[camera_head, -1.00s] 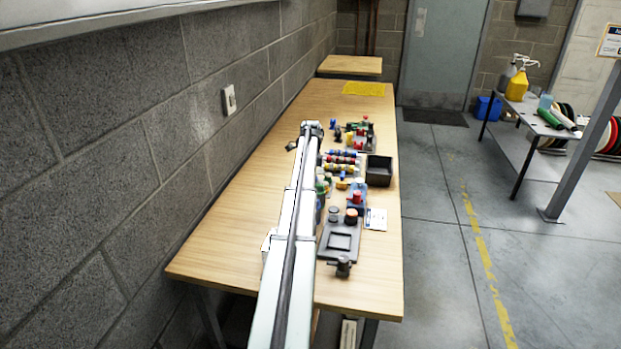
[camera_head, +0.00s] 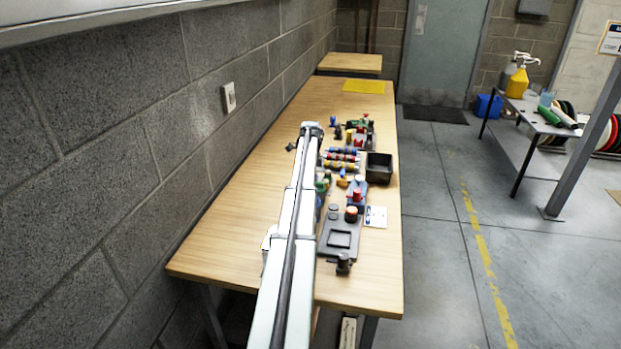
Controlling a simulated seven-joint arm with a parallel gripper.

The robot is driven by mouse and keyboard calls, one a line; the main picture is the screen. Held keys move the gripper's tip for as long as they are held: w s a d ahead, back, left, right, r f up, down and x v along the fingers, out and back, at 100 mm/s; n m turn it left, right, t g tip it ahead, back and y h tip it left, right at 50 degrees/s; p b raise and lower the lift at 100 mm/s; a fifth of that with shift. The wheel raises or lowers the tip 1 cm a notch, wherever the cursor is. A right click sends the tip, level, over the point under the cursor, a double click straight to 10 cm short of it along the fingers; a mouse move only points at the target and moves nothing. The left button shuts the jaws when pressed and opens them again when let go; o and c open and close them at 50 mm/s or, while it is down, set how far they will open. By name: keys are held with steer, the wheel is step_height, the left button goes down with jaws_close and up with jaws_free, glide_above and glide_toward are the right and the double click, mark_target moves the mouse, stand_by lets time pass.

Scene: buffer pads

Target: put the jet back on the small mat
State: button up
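A flat yellow mat (camera_head: 364,87) lies bare at the far end of the wooden table; it is the only thing that looks like a small mat. I cannot pick out the jet with certainty among the small parts. My arm reaches along the table from the front, and its far end is near the left of the cluster of parts. A small dark shape (camera_head: 290,147) shows just left of that end; I cannot tell whether it is part of my gripper or a separate thing. My gripper's fingers are not clearly visible, hidden by the arm or too small.
Right of my arm stand a black open bin (camera_head: 379,168), a row of coloured cylinders (camera_head: 341,159), a grey fixture (camera_head: 340,239) and a white card (camera_head: 376,217). A block wall (camera_head: 150,120) borders the left. The table's left side (camera_head: 225,225) is clear.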

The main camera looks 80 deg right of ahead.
steer(key=shift+f, duration=0.3)
steer(key=o, duration=1.2)
step_height(320, 180, up, 14)
steer(key=shift+f, duration=0.1)
steer(key=shift+w+a, duration=0.1)
